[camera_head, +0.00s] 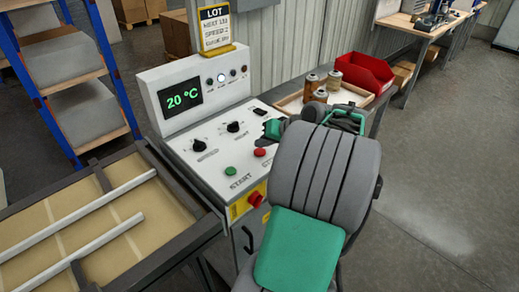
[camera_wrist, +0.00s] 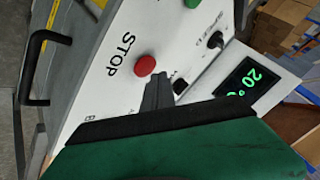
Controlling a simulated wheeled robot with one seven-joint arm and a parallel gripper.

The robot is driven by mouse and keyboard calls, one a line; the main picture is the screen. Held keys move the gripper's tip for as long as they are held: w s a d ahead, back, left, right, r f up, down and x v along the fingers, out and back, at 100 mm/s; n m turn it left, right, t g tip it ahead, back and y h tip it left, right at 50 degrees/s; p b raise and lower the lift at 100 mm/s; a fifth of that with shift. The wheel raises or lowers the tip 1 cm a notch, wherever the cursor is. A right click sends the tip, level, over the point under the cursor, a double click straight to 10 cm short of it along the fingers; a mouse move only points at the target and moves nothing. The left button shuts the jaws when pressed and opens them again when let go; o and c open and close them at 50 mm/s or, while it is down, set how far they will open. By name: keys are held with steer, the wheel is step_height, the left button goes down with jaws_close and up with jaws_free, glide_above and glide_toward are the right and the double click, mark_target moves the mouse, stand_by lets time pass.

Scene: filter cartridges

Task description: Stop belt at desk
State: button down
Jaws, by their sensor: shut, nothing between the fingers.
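The white control desk (camera_head: 185,135) has a green START button (camera_head: 230,171) and a red button (camera_head: 260,152) on its sloping top. In the wrist view the red button (camera_wrist: 145,65) has STOP printed beside it. My gripper (camera_head: 272,128) is above the right part of the desk. In the wrist view my gripper's fingers (camera_wrist: 158,80) are together and empty, their tips close beside the red button; I cannot tell whether they touch it. The belt (camera_head: 100,215), with two pale rails over it, lies left of the desk. I cannot tell whether it moves.
The display (camera_head: 183,97) reads 20 °C, with dials (camera_head: 233,127) below it. A red knob (camera_head: 255,199) sits on yellow on the desk's front. A LOT sign (camera_head: 215,28) stands behind. A red bin (camera_head: 362,73) and a tray (camera_head: 345,91) with brown cartridges (camera_head: 312,84) are at right.

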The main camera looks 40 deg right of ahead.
mark_target(262, 153)
steer(key=shift+r+p, duration=2)
steer(key=shift+r, duration=0.45)
